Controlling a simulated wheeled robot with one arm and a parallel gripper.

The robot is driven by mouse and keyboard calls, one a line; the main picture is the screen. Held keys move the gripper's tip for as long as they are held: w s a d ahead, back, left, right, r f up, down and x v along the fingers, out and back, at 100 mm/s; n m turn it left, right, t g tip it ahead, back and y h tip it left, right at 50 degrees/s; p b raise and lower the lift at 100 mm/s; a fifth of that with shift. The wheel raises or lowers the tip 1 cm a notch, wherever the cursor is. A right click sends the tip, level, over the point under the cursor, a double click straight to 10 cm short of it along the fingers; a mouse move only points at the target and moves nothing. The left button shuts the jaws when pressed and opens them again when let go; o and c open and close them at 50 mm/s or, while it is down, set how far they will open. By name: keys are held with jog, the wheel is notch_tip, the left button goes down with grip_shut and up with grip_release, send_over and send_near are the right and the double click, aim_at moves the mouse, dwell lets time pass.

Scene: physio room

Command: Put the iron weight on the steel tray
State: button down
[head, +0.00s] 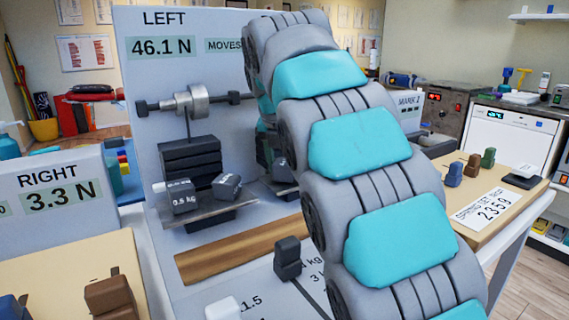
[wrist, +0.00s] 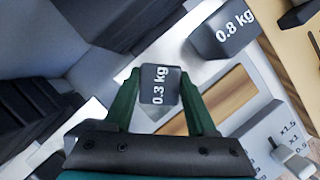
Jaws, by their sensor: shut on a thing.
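My gripper (wrist: 160,75) is shut on a dark weight (wrist: 160,86) marked 0.3 kg, held between its green fingers in the wrist view. In the head view my arm hides most of the gripper and this weight. The steel tray (head: 208,214) is a thin metal plate at the front of the dark stack. Two dark weights (head: 184,199) and (head: 227,186) sit on it; the left one's mark looks like 0.5 kg. Whether the held weight touches any surface below is unclear.
A dark block (wrist: 222,30) marked 0.8 kg lies close to the right of my gripper in the wrist view. A stack of dark plates (head: 190,158) stands behind the tray. A wooden strip (head: 240,250) and a dark slider knob (head: 288,258) lie in front.

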jog(key=shift+f, duration=0.15)
jog(key=shift+c, duration=1)
grip_release()
